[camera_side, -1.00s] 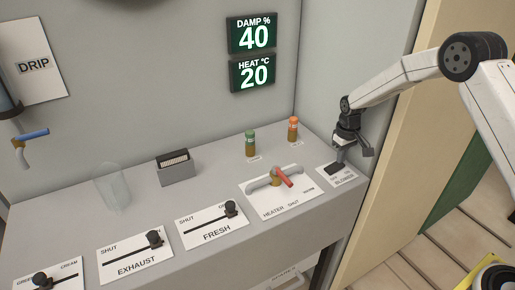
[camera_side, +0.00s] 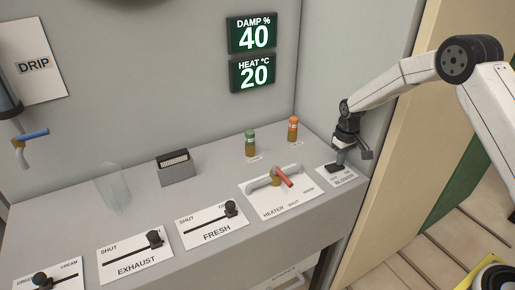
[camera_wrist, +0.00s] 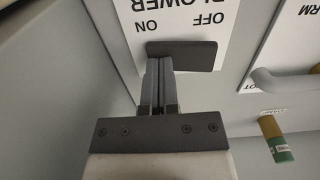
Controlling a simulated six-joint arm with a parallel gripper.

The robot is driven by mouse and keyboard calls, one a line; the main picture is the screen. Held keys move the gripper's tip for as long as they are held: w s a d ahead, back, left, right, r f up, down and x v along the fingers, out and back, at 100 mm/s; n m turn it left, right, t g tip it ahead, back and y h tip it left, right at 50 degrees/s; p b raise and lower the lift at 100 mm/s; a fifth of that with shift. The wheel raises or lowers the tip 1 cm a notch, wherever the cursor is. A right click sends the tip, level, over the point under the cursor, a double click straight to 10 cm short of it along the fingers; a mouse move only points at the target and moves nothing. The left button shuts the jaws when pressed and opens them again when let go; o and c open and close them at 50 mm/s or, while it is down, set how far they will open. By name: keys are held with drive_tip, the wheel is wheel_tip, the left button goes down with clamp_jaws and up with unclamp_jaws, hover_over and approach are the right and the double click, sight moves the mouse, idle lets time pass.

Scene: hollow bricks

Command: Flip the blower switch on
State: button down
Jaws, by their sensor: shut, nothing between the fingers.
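The blower switch (camera_side: 334,168) is a dark rocker on a white plate marked BLOWER, OFF and ON, at the right end of the grey counter. In the wrist view the dark rocker (camera_wrist: 190,54) lies across the plate (camera_wrist: 180,18), below the OFF and ON words. My gripper (camera_side: 339,165) points down at the switch, its fingers shut and empty. In the wrist view the fingertips (camera_wrist: 158,62) are at the rocker's edge, towards the ON side. I cannot tell whether they touch it or which way the rocker is tilted.
FRESH (camera_side: 195,231) and EXHAUST (camera_side: 120,265) sliders lie further left. The wall displays (camera_side: 253,54) read DAMP 40 and HEAT 20. A side wall stands close right.

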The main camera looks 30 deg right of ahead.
drive_tip(key=shift+r, duration=3.55)
drive_tip(key=shift+s+a+r, duration=0.1)
drive_tip(key=shift+s+a, duration=0.05)
drive_tip(key=shift+s, duration=0.05)
drive_tip(key=s+a+r+t, duration=0.1)
drive_tip(key=s+a, duration=0.3)
drive_tip(key=s, duration=0.7)
drive_tip(key=s+a+r+t, duration=0.1)
drive_tip(key=s+a, duration=0.4)
drive_tip(key=s, duration=0.7)
drive_tip(key=shift+a+r+t, duration=0.3)
drive_tip(key=shift+r, duration=0.4)
